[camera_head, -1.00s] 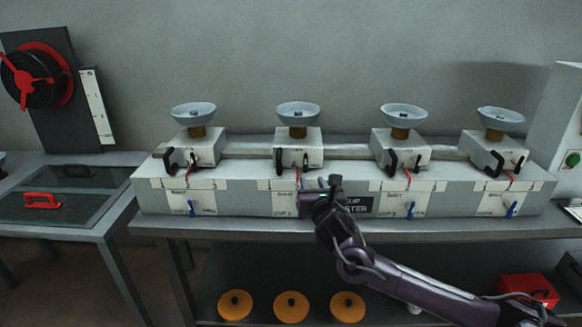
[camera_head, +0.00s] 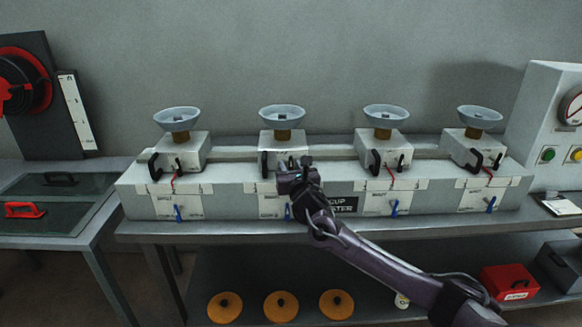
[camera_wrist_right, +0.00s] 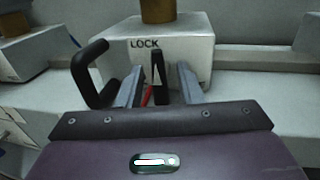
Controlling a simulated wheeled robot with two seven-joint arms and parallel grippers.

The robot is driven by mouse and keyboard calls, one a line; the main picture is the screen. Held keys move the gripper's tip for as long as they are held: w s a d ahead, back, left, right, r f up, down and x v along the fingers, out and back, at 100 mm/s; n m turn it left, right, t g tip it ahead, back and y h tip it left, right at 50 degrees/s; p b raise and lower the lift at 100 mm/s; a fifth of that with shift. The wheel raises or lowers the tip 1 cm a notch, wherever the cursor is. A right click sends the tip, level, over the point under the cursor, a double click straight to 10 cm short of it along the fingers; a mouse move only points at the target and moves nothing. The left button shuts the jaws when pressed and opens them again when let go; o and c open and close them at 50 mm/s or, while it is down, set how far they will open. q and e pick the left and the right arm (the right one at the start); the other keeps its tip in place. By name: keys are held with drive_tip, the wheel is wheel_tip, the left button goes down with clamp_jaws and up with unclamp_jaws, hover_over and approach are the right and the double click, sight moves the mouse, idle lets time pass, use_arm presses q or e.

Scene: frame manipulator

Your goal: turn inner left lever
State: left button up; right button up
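The inner left unit (camera_head: 272,142) is a light grey block with a pale cup on top, second from the left. In the right wrist view its front (camera_wrist_right: 187,44) bears the word LOCK. Its small black lever (camera_wrist_right: 157,68) stands upright below that word. My right gripper (camera_wrist_right: 158,88) is open, its two fingers on either side of the lever, with a gap visible to each. In the head view the right gripper (camera_head: 293,165) is in front of this unit and hides part of its front, including the lever. My left gripper is not in view.
A curved black handle (camera_wrist_right: 88,74) stands close left of the right gripper. Similar units stand along the bench on both sides. A blue lever (camera_head: 287,212) hangs below the gripper. Orange discs (camera_head: 281,306) and a red box (camera_head: 509,282) lie on the lower shelf.

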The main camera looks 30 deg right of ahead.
drive_tip(key=shift+c, duration=0.4)
clamp_jaws()
